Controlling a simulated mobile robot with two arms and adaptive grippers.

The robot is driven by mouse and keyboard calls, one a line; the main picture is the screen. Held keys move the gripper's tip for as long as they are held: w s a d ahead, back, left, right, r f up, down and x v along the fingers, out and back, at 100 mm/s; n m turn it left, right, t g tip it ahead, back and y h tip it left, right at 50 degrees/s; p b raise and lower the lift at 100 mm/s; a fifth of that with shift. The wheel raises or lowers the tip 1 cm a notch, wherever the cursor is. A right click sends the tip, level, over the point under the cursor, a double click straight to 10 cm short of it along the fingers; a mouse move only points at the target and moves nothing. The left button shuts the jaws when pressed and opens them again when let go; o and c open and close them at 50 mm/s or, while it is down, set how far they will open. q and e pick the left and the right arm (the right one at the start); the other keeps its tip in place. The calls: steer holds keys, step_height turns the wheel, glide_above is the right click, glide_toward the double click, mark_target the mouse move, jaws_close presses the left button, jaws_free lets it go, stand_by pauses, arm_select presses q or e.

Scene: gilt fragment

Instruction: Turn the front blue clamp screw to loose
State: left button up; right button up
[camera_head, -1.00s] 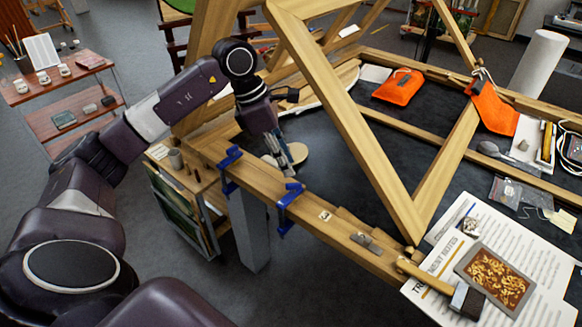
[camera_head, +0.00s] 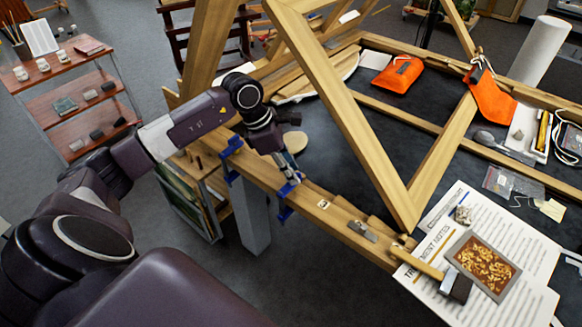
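Two blue clamps grip the wooden beam along the table's near edge. The nearer blue clamp (camera_head: 284,212) sits further right along the beam, its upper part partly covered by my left gripper (camera_head: 291,175). The other blue clamp (camera_head: 231,148) is further left and back, beside my wrist. My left gripper points down at the top of the nearer clamp, its fingertips at or just above it; contact is unclear. The fingers are too small and overlapped to tell whether they are open or shut. My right gripper is not in view.
A slanted wooden frame (camera_head: 345,120) rises behind the gripper. A small metal piece (camera_head: 362,231), a hammer (camera_head: 455,286) and printed sheets (camera_head: 520,252) lie to the right. A round wooden disc (camera_head: 295,141) is just behind. A red shelf cart (camera_head: 85,95) stands far left.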

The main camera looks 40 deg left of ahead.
arm_select(q)
jaws_close()
steer(key=shift+f, duration=0.1)
stand_by(0.3)
steer(key=n+t+y+b, duration=0.1)
steer(key=n+b, duration=0.2)
steer(key=n, duration=0.1)
steer(key=shift+d, duration=0.1)
steer(key=n+y+b, duration=0.1)
steer(key=n+b, duration=0.1)
steer(key=n, duration=0.1)
steer(key=shift+d+t, duration=0.1)
steer(key=shift+t, duration=0.2)
steer(key=shift+n+y+b, duration=0.6)
steer(key=shift+n+b, duration=0.15)
steer(key=shift+n, duration=0.45)
jaws_free()
steer(key=shift+s, duration=0.1)
